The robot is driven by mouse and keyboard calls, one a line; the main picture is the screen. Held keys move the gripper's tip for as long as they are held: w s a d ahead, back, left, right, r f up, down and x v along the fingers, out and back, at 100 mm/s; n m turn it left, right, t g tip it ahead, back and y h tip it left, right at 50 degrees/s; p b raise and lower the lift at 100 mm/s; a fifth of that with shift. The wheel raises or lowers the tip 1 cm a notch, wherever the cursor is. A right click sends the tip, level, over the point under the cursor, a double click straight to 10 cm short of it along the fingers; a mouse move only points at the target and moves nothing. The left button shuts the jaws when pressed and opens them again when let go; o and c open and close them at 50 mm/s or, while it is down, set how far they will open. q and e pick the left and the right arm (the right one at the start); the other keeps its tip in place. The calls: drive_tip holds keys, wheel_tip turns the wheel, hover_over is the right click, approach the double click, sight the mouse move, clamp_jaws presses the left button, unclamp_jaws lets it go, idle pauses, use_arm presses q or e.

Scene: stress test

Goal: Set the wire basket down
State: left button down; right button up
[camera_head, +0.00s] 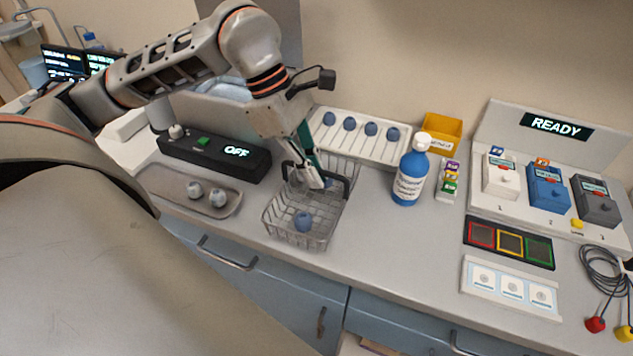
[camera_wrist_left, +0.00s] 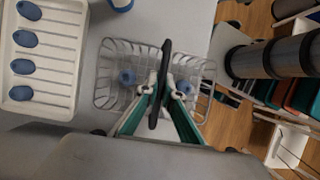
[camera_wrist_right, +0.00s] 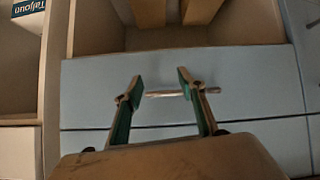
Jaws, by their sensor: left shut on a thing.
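The wire basket (camera_head: 271,222) is at the front of the grey counter, with blue-capped round items inside. Its black handle stands upright across the middle. My left gripper (camera_head: 322,183) reaches down from above and is shut on the black handle (camera_wrist_left: 163,85). The basket's wire rim (camera_wrist_left: 104,42) shows below the fingers in the left wrist view, its right side close to the counter edge. I cannot tell whether its base touches the counter. My right gripper (camera_wrist_right: 160,80) is open and empty, facing a blue-grey drawer front.
A grey tray (camera_head: 165,184) with two round items is left of the basket. A black OFF device (camera_head: 190,150) and a white rack (camera_head: 340,148) stand behind. A blue bottle (camera_head: 410,175) is to the right. Counter right of the basket is clear (camera_head: 400,240). A drawer handle (camera_wrist_right: 165,93) shows beyond my right fingers.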

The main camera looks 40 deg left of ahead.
use_arm(q)
drive_tip(key=shift+f, duration=0.95)
drive_tip(key=shift+b, duration=0.3)
drive_tip(key=shift+r, duration=0.15)
drive_tip(key=shift+f, duration=0.25)
drive_tip(key=c, duration=2.2)
unclamp_jaws()
use_arm(e)
drive_tip(key=shift+w+d, duration=0.25)
drive_tip(key=shift+w, duration=0.2)
use_arm(q)
drive_tip(key=shift+r, duration=0.1)
use_arm(e)
drive_tip(key=shift+f, duration=0.1)
